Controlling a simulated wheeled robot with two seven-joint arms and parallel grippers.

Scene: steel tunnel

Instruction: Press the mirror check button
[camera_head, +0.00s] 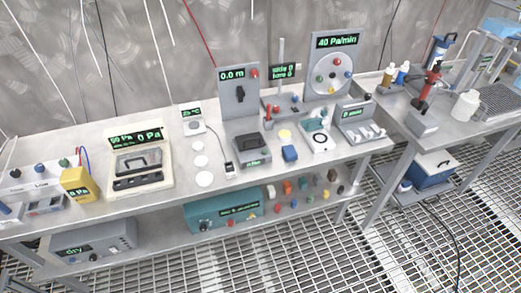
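No label reading "mirror check" is legible, so I cannot tell which button it is. Several devices with small buttons or knobs stand on the bench: a grey panel reading "0.0 m" (238,99) with a red knob, a dial panel reading "40 Pa/min" (333,64) with coloured knobs, and a cream case with green displays (140,152). On the lower shelf are a teal box (205,211) with small knobs and a grey box reading "dry" (115,236). Neither of my grippers is in view.
A second bench (480,128) stands at the right with a white bottle (465,106). Grated floor (300,260) lies open in front.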

